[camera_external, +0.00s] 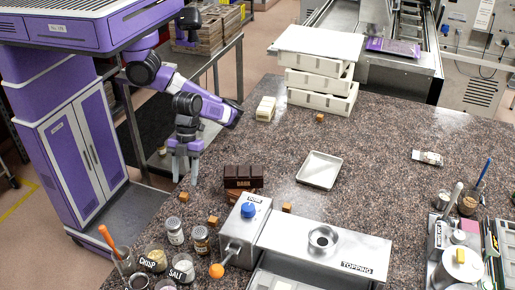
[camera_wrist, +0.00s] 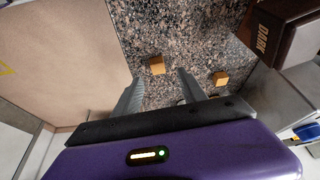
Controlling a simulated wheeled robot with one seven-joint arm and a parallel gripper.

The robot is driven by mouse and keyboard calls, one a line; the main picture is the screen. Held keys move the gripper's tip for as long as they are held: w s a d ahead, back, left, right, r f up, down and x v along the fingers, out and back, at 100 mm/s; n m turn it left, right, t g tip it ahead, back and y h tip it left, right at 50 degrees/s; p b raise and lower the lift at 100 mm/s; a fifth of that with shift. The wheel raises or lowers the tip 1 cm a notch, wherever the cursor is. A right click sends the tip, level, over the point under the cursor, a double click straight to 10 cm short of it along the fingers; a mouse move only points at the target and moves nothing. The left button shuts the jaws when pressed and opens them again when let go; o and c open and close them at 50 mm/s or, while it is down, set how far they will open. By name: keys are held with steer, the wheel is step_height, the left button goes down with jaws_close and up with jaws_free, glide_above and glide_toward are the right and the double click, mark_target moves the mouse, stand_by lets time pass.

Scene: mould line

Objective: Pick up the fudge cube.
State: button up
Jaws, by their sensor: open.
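Several small brown cubes that look like fudge lie on the speckled counter. One cube (camera_external: 183,196) is near the counter's left edge, just below my gripper (camera_external: 185,179) in the picture. Others are nearer the jars (camera_external: 213,220), beside the steel unit (camera_external: 286,208) and by the white crates (camera_external: 319,117). In the wrist view, one cube (camera_wrist: 157,64) shows between and slightly beyond the tips of my open gripper (camera_wrist: 159,77). A second cube (camera_wrist: 221,78) lies to the right, outside the fingers. My gripper points down, empty, apparently above the counter.
A dark block marked DARK (camera_external: 243,171) stands right of the gripper. Jars (camera_external: 175,231) and a steel topping unit (camera_external: 325,250) are in front. A white tray (camera_external: 320,169) lies mid-counter; stacked white crates (camera_external: 318,104) stand behind. The counter's left edge is close to my gripper.

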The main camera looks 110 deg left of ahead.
mark_target(185, 193)
steer(key=x, duration=0.4)
steer(key=shift+s+a+f+b, duration=0.2)
steer(key=shift+a+f+b, duration=0.1)
steer(key=shift+f+b, duration=0.05)
steer(key=shift+d+f, duration=0.25)
steer(key=shift+f, duration=0.2)
jaws_close()
